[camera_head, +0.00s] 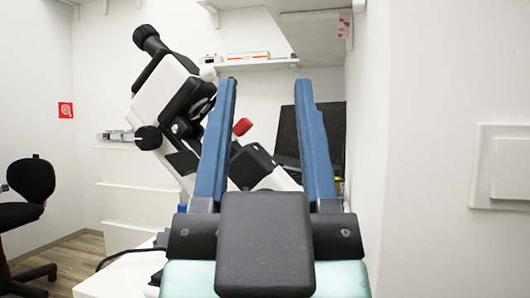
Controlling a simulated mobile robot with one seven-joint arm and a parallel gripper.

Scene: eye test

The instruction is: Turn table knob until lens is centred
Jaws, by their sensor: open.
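A white and black optical instrument (160,97) stands left of and behind my gripper, leaning in the picture. A black eyepiece (147,38) tops it, and a round black knob (148,138) sits on its left side. A small red-ended part (242,126) shows between my fingers, farther back. I cannot tell which part is the table knob, nor whether the lens is centred. My gripper (265,90) has two long blue fingers spread apart with nothing held between them. Its left finger and body hide part of the instrument's right side and base.
A white table surface (122,275) shows at lower left with a black cable on it. A black chair (30,190) stands at far left. A white wall with a switch (510,168) closes off the right. A dark screen-like panel (288,135) is behind my right finger.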

